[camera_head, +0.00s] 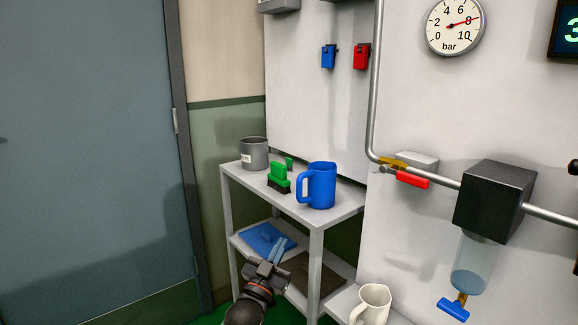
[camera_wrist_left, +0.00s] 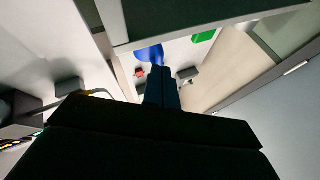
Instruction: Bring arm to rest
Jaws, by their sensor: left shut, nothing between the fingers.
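My left gripper (camera_head: 279,246) comes up from the bottom of the head view, in front of the shelf unit. Its fingers are shut with nothing between them. In the left wrist view its dark fingers (camera_wrist_left: 161,88) point up the picture, close together, below the underside of a shelf. My right gripper shows in neither view.
Blue (camera_head: 259,237) and brown (camera_head: 325,282) cloths lie lower. A white jug (camera_head: 372,304) stands right. A pipe (camera_head: 373,80) crosses the wall; a door (camera_head: 85,150) is left.

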